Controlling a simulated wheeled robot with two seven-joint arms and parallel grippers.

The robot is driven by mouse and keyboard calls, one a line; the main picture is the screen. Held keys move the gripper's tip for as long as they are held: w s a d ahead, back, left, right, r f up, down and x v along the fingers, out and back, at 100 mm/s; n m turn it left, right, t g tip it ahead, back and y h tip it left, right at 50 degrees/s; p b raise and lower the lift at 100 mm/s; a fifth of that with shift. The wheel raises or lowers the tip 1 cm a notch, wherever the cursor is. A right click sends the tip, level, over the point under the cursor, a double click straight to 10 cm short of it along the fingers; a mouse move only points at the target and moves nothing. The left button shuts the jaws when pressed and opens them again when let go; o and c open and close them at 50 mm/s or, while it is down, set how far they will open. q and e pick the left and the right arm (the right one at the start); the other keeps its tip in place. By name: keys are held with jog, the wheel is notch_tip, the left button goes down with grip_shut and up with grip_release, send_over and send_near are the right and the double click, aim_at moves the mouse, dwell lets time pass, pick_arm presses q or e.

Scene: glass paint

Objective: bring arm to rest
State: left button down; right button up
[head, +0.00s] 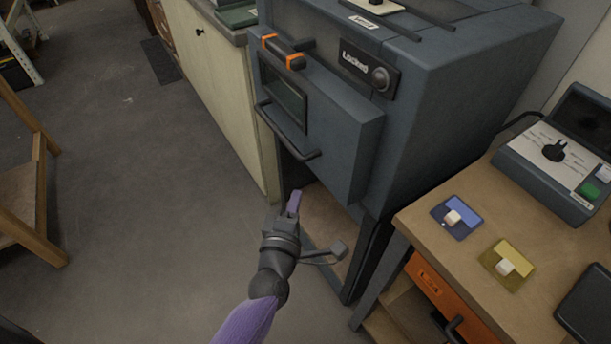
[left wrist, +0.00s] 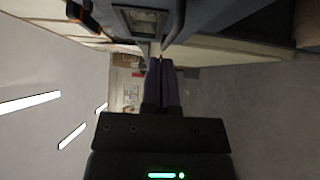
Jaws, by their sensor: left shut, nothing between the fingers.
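My left gripper (head: 294,203) is in the middle of the head view, just in front of a grey kiln-like cabinet (head: 450,100) and below its door handle (head: 287,135). Its purple fingers are shut with nothing between them. The left wrist view shows the same fingers (left wrist: 161,84) together, pointing away from the camera, with the cabinet's door and handle at the top of that picture. The gripper looks apart from the handle. My right gripper is in neither view.
A wooden worktable (head: 468,270) stands at the right with a blue card (head: 446,203), a yellow card (head: 518,252) and a control box (head: 535,180). A cream cabinet (head: 215,80) stands beside the grey one. A wooden frame (head: 40,190) is at the left. The floor (head: 130,200) between is clear.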

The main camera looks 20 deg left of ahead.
pick_arm(q)
jog(key=s+d+f+m+g+h, duration=0.1)
jog(key=s+f+m+g+h, duration=0.1)
jog(key=s+f+m+g, duration=0.65)
jog(key=s+f+m+g+h, duration=0.1)
jog(key=s+f+m, duration=0.4)
jog(key=f, duration=0.8)
jog(key=s+a+f+m+g, duration=0.2)
jog(key=s+f, duration=0.1)
jog(key=s, duration=0.5)
jog(key=s+a+f+m+g+y, duration=0.1)
jog(key=s+a+f+m+g, duration=0.1)
jog(key=s, duration=0.6)
jog(key=s+a+f+m+g, duration=0.1)
jog(key=s+f+m+g, duration=0.3)
jog(key=s, duration=0.4)
jog(key=shift+a+f+y, duration=0.25)
jog(key=shift+a+y, duration=0.05)
jog(key=shift+a, duration=0.1)
